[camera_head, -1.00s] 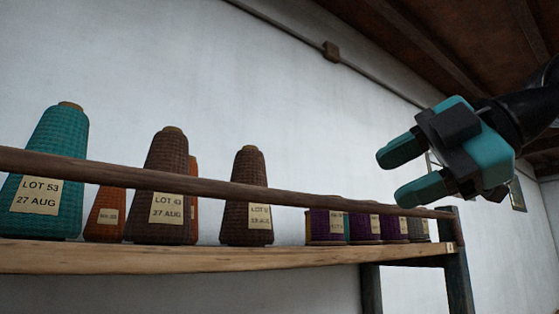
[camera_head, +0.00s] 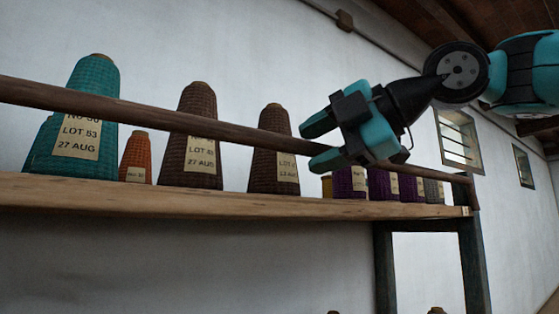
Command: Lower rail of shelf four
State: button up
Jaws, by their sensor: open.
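A dark wooden rail (camera_head: 228,132) runs along the front of a wooden shelf (camera_head: 100,196), some way above its board, sloping down to the right in the picture. Behind it stand thread cones: a large teal one (camera_head: 90,98) labelled Lot 53, 27 Aug, a small orange one (camera_head: 135,160) and two brown ones (camera_head: 200,115) (camera_head: 272,135). My gripper (camera_head: 312,142) is open and empty, its two teal fingers pointing left. It overlaps the rail's right half in the picture; I cannot tell whether it touches. It hides a stretch of the rail.
A dark post (camera_head: 474,262) supports that end. Tops of further cones (camera_head: 437,311) show at the bottom edge.

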jog(key=shift+x, duration=0.85)
jog(key=shift+c, duration=0.4)
grip_shut()
jog(key=shift+s+f+b, duration=0.1)
jog(key=shift+b, duration=0.4)
